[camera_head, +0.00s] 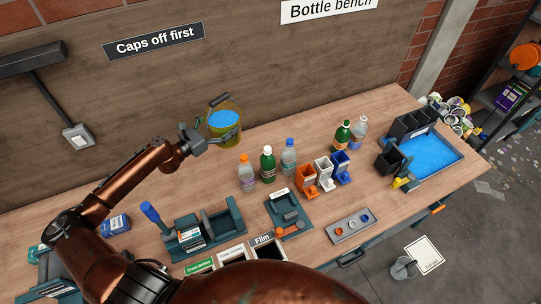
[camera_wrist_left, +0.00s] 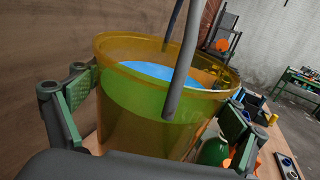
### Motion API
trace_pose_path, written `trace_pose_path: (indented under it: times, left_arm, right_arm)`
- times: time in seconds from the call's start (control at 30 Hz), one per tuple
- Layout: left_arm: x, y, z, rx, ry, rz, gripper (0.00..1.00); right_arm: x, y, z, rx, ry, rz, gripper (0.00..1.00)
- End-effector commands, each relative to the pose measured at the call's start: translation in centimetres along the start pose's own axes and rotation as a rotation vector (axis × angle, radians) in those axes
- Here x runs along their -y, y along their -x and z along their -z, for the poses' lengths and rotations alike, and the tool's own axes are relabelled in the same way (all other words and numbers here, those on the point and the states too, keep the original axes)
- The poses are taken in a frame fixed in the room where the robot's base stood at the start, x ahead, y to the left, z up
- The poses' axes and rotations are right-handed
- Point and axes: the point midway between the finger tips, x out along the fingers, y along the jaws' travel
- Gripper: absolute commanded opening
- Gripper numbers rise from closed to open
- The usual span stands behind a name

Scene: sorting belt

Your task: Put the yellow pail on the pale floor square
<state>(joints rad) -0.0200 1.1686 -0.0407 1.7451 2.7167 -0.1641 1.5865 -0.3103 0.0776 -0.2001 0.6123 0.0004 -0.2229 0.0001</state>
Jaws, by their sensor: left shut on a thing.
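The yellow pail (camera_head: 222,143) is see-through, has a raised grey handle and holds blue liquid. It stands out at the back of the bench, upright or nearly so. My left gripper (camera_head: 214,136) is shut on it from the left; in the left wrist view the pail (camera_wrist_left: 140,110) sits between the green finger pads. Whether its base touches the bench I cannot tell. The pale floor square (camera_head: 428,247) lies on the floor in front of the bench at the lower right, with lettering on it. My right gripper is not in view.
A small grey bucket (camera_head: 403,268) stands at the square's left edge. Several bottles (camera_head: 267,165), colored holders (camera_head: 323,172) and a blue-filled tray (camera_head: 437,155) occupy the wooden bench (camera_head: 385,203). A shelf (camera_head: 500,95) stands at far right. The floor right of the square is clear.

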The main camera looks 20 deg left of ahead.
Motion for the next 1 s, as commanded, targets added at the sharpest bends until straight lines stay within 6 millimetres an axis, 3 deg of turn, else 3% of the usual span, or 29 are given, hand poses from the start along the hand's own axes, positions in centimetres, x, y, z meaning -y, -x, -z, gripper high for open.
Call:
trace_pose_path:
  times: [0.03,0.1,0.4,0.67,1.0]
  left_arm:
    - [-0.1,-0.2,1.6,0.005,-0.001,0.0,0.33]
    - [-0.1,-0.2,3.2,0.004,-0.001,0.0,0.33]
    - [-0.1,-0.4,8.6,0.004,-0.002,0.0,0.33]
    - [-0.1,-0.5,10.4,0.006,-0.002,0.001,0.33]
    - [-0.1,-0.5,15.3,0.006,0.002,0.0,0.33]
  right_arm:
    - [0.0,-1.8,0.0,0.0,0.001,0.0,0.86]
    - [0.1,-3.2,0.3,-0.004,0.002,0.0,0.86]
    - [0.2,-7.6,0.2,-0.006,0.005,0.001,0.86]
    - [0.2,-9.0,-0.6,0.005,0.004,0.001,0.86]
    - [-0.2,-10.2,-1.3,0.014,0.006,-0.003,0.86]
